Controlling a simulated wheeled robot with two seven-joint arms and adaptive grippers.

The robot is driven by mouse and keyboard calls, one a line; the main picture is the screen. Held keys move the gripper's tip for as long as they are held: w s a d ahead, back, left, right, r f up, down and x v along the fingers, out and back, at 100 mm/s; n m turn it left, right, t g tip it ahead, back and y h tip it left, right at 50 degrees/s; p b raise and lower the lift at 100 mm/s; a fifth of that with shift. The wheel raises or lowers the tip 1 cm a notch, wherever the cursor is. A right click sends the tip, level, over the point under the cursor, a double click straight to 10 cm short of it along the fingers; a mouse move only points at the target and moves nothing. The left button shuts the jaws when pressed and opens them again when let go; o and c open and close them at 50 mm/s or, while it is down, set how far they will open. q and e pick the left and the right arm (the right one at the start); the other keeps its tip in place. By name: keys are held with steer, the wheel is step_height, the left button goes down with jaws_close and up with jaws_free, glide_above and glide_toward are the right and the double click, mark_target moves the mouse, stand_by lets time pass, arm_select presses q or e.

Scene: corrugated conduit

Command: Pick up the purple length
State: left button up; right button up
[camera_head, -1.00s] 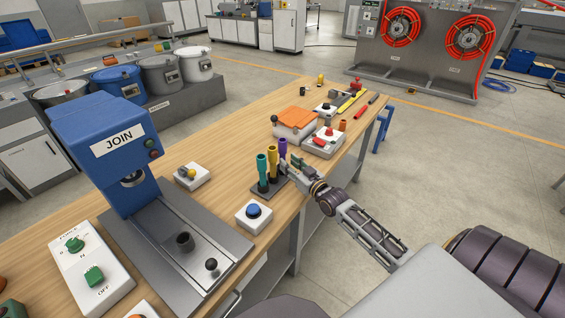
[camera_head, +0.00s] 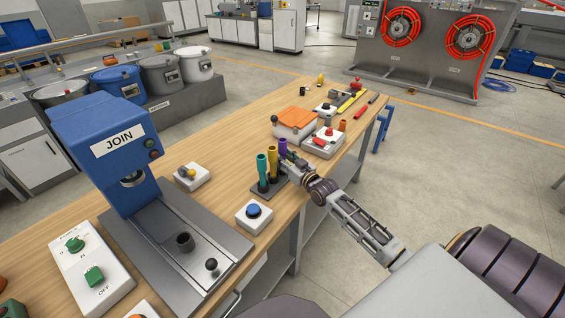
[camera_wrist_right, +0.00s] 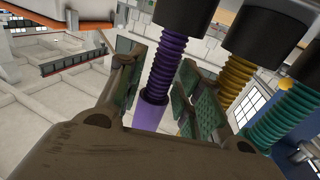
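The purple length (camera_head: 283,146) stands upright in a dark rack (camera_head: 264,188) on the bench, at the right end of a row with a yellow length (camera_head: 273,160) and a teal length (camera_head: 262,168). My right gripper (camera_head: 289,160) is at the purple length, level with its upper part. In the right wrist view the purple ribbed length (camera_wrist_right: 165,70) lies between the two green-padded fingers (camera_wrist_right: 168,88). The fingers look open around it, with a small gap on the right side. The yellow ribs (camera_wrist_right: 237,75) are just beyond the right finger. My left gripper is not in view.
A blue JOIN press (camera_head: 110,150) stands at left. A blue-button box (camera_head: 253,216) sits in front of the rack. Behind are an orange-topped box (camera_head: 296,122) and a red-button box (camera_head: 324,140). The bench edge is close to my right arm.

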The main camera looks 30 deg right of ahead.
mark_target(283, 140)
steer(key=shift+w, duration=0.35)
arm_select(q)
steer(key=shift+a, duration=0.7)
arm_select(e)
steer(key=c, duration=0.4)
steer(key=shift+c, duration=0.7)
steer(key=shift+r, duration=0.85)
step_height(283, 140, up, 7)
steer(key=shift+f+p, duration=0.1)
steer(key=shift+p, duration=0.3)
step_height(283, 140, up, 8)
steer(key=shift+r, duration=0.15)
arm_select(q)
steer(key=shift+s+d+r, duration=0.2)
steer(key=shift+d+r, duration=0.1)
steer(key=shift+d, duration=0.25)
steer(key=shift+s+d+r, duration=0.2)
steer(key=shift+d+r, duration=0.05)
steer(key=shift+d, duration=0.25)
arm_select(e)
steer(key=shift+r, duration=0.65)
